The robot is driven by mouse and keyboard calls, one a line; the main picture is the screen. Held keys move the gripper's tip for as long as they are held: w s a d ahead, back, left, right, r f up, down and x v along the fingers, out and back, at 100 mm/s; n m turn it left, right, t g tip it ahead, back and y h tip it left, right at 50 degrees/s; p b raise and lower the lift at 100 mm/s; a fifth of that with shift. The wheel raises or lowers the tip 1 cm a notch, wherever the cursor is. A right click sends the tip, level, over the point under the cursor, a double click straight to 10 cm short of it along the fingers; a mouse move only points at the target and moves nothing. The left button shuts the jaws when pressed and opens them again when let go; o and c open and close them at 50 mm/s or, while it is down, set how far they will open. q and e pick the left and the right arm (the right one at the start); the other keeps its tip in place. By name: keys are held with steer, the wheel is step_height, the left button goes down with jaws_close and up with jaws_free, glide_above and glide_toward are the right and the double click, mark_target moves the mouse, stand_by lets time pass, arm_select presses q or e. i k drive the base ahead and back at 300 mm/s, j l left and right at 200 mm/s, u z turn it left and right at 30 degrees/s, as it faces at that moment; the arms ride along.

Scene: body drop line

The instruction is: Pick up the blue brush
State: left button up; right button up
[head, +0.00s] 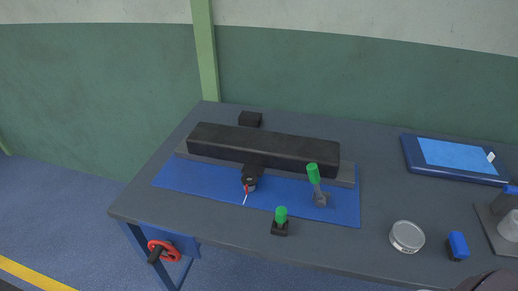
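The blue brush (458,244) appears to be the small blue block with a dark lower part, on the dark grey table near its front edge, at the lower right of the head view. Nothing touches it. Neither of my grippers shows in the view. A dark rounded shape is cut off at the lower right corner, in front of the brush; I cannot tell what it is.
A round tin (407,236) stands just left of the brush. A grey tray (485,222) with a white cone is to its right. A blue tablet (440,172) lies behind.

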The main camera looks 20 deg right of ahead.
mark_target(458, 248)
steer(key=z, duration=2.4)
steer(key=i+l+u, duration=0.1)
steer(key=l+u, duration=0.4)
steer(key=l, duration=1.7)
